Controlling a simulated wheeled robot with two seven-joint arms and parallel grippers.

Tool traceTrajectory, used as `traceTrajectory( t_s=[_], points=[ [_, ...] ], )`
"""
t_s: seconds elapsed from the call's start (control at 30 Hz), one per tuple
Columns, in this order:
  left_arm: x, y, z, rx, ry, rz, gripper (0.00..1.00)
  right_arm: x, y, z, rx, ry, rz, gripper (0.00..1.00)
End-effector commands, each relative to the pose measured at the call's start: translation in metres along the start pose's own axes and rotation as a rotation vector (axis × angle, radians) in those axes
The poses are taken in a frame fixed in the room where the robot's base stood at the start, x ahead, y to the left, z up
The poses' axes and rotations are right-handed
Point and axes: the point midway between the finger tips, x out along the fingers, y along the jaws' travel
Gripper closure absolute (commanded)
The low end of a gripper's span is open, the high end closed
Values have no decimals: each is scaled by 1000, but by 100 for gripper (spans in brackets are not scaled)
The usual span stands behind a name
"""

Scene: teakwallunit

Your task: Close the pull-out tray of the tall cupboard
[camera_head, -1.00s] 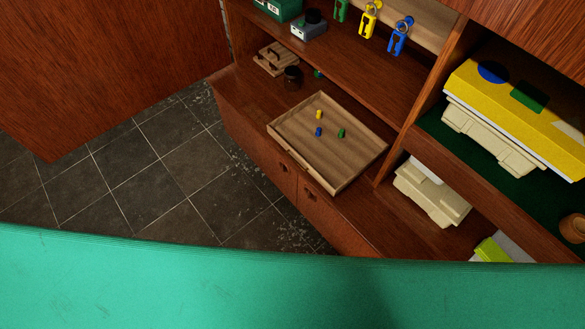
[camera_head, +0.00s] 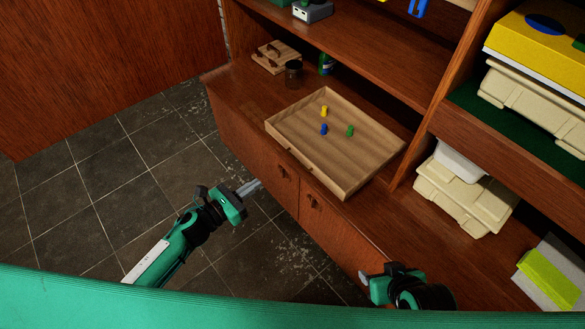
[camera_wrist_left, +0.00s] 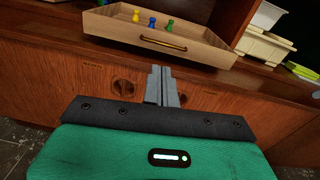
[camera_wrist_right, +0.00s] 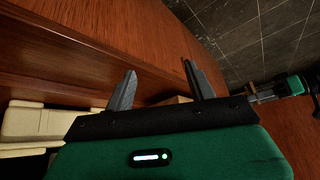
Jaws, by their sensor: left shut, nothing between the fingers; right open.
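A dark jar (camera_head: 293,73), a green bottle (camera_head: 326,64) and a wooden board (camera_head: 275,57) stand on the counter behind the tray. Cream cases (camera_head: 465,190) sit to the right. The tiled floor (camera_head: 100,170) at left is clear.

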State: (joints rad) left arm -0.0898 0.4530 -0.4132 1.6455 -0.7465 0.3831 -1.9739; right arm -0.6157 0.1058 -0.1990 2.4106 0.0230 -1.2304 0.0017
Motion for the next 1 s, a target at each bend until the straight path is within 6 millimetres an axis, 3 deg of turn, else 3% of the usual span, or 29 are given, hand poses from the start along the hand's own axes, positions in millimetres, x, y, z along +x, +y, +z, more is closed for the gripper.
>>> traceTrajectory(
  t_s=[0.27, 0.8, 1.0],
  points=[
    [14, -7, 8, 84, -20, -33, 100, -12, 0, -3, 0, 6, 0, 44],
    [114, -10, 9, 79, -18, -31, 100, -15, 3, 0, 4, -20, 8, 44],
    [136, -11, 9, 79, -17, -31, 100, -14, 3, 0, 4, -19, 8, 44]
  ],
)
